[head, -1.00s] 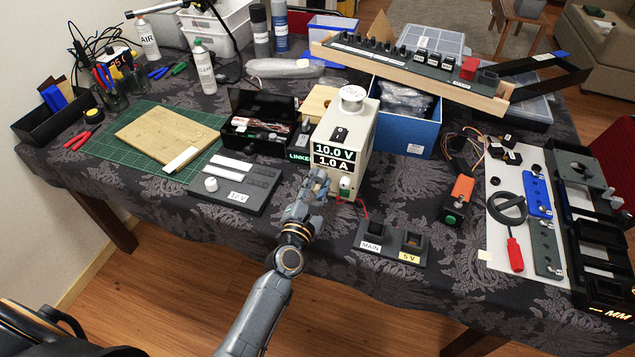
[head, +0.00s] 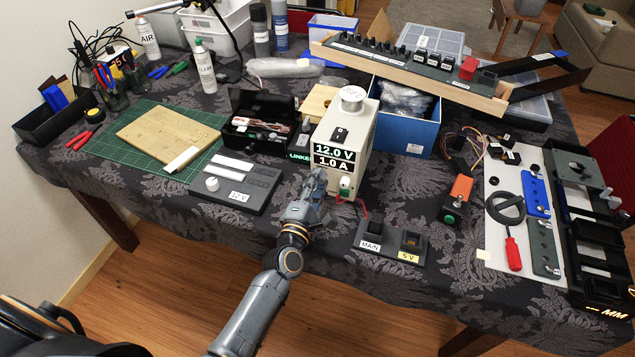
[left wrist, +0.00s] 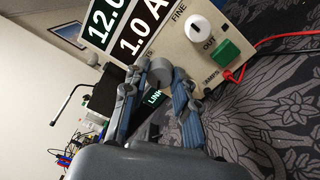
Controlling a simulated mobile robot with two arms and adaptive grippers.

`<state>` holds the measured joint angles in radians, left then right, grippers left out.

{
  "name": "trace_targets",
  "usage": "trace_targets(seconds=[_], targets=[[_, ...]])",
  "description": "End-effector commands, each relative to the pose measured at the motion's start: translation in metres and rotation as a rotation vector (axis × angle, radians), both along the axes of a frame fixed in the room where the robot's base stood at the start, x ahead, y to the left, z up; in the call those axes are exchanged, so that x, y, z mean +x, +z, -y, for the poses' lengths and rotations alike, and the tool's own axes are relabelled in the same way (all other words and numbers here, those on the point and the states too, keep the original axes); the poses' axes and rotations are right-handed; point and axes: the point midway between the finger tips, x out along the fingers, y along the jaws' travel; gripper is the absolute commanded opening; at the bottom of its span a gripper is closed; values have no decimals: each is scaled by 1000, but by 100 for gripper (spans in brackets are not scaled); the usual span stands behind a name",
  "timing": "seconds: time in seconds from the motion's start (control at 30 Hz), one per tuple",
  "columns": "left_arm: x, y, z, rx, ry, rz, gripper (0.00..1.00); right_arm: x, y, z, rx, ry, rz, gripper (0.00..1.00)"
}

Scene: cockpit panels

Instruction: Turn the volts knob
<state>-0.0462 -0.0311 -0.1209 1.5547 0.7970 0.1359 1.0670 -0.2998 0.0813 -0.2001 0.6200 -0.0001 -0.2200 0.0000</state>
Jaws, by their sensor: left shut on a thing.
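The beige power supply (head: 347,133) stands near the table's front edge, its display reading 12.0 V and 1.0 A. The volts knob (left wrist: 160,71) is a grey round knob below the display in the left wrist view, its label partly covered. My left gripper (head: 318,181) reaches the front of the supply, and in the left wrist view its fingers (left wrist: 160,76) are closed on both sides of the knob. In the head view the knob is hidden by the gripper. My right gripper is not in view.
A white FINE knob (left wrist: 198,28) and a green part (left wrist: 226,50) with a red cable sit beside the volts knob. A 12 V block (head: 238,184) lies left of my gripper, and a MAIN and 5 V switch box (head: 391,243) lies right.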

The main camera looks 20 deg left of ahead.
Motion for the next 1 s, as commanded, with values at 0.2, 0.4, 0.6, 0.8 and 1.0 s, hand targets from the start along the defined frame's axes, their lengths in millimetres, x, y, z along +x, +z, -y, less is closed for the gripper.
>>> trace_targets(seconds=[0.2,0.4,0.6,0.8,1.0], targets=[[0,-1,1,3,-1,-3,0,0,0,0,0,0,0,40],[0,-1,1,1,-2,-2,38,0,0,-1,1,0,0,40],[0,-2,1,1,-1,-4,51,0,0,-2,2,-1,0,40],[-1,-2,0,1,-1,-4,51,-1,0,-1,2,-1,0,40],[-19,-3,0,1,-1,-5,51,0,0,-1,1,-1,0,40]])
